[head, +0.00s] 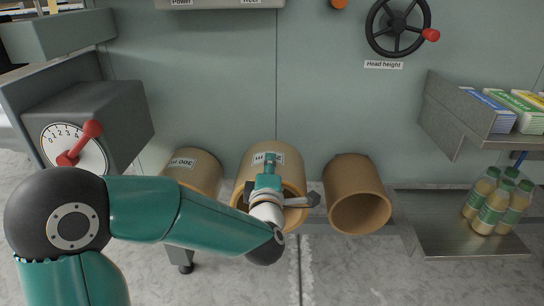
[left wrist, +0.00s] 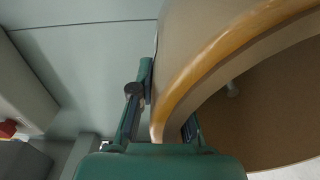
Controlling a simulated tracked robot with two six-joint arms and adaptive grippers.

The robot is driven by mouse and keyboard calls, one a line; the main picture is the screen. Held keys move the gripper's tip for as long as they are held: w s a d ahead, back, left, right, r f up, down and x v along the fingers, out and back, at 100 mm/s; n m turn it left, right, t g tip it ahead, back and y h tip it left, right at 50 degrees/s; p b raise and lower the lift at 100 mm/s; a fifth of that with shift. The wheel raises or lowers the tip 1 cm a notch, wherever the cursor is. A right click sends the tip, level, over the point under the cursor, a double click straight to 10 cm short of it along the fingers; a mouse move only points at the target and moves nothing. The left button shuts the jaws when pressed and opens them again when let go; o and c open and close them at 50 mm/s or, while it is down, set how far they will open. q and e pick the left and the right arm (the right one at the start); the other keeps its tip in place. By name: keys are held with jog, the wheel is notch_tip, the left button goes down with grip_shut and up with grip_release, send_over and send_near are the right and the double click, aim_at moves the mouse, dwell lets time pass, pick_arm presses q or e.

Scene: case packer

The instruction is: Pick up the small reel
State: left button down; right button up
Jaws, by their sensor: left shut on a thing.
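Three tan, hollow reels stand in a row against the grey-green panel in the head view. My left gripper (head: 268,182) is over the middle reel (head: 293,167), which bears a white label that it partly covers. In the left wrist view the fingers (left wrist: 168,112) straddle the curved wall of this reel (left wrist: 205,62), one outside and one inside. The gripper is shut on that wall. The left reel (head: 194,172) has a label reading about 300 m and is partly hidden by my arm. The right reel (head: 357,195) shows its open end. My right gripper is out of view.
A dial box with a red lever (head: 80,143) stands at the left. At the right are a shelf of cartons (head: 453,120) and a metal tray (head: 440,238) with several bottles (head: 492,206). A black handwheel (head: 398,27) is on the panel above.

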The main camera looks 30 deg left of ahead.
pick_arm(q)
jog(key=r+b+v, duration=0.1)
jog(key=b+v, duration=0.3)
jog(key=v, duration=1)
jog(key=shift+b, duration=0.3)
jog(key=shift+s+a+f, duration=0.1)
jog(key=shift+f, duration=0.05)
notch_tip(320, 180, down, 7)
jog(key=b, duration=0.7)
jog(key=shift+a, duration=0.35)
